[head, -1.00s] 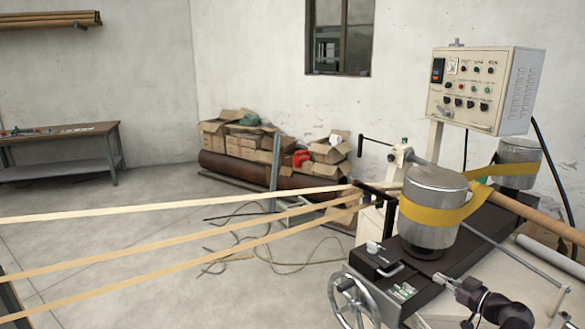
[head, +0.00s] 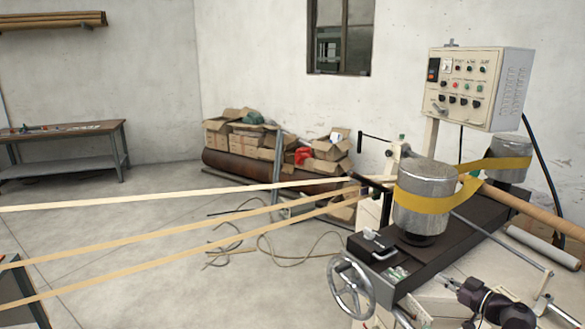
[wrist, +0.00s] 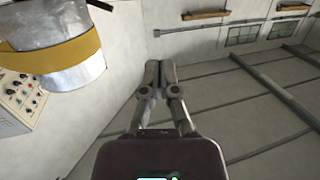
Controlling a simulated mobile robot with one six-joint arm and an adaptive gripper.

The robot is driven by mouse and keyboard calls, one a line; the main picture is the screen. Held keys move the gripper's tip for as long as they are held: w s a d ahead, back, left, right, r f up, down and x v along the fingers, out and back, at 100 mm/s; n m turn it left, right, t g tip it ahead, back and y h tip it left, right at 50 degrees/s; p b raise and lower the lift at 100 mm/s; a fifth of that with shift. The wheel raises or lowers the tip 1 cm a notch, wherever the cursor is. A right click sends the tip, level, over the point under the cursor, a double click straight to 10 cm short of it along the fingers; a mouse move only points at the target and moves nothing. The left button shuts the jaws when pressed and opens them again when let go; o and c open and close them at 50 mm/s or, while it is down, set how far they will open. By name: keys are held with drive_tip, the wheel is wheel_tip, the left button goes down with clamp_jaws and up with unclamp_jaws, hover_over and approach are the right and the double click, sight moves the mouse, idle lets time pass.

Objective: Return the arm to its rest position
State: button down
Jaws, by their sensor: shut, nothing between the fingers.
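My gripper (wrist: 160,72) shows in the wrist view with its two fingers side by side and closed, with nothing between them. It points toward bare wall and lies apart from everything around it. In the head view a dark part of my arm (head: 490,302) shows at the lower right, in front of the winder's bench. A metal drum with a yellow belt (head: 424,200) stands behind and to the left of it. A drum with a yellow belt also shows at the upper left of the wrist view (wrist: 58,72).
The control box (head: 480,88) stands behind the drums. A handwheel (head: 350,288) sits at the winder's front left. Paper strips (head: 150,200) stretch across from the left to the winder. A brown tube (head: 530,207) runs out to the right. Open floor lies on the left.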

drive_tip(key=s+a+f+m+g+b, duration=0.1)
drive_tip(key=a+f+g+b, duration=0.45)
drive_tip(key=a+f, duration=0.8)
drive_tip(key=s+a+f+m+g+h+b, duration=0.25)
drive_tip(key=s+a+f+g+h, duration=0.2)
drive_tip(key=f, duration=0.25)
drive_tip(key=s+a+f+m+g+h+b, duration=0.25)
drive_tip(key=s+a+f+g+h, duration=0.2)
drive_tip(key=f, duration=0.25)
wheel_tip(320, 180, up, 13)
drive_tip(key=p, duration=1.3)
drive_tip(key=shift+w+d+m, duration=0.15)
drive_tip(key=shift+w+m, duration=0.15)
drive_tip(key=shift+w, duration=0.15)
drive_tip(key=shift+s, duration=0.1)
idle(0.7)
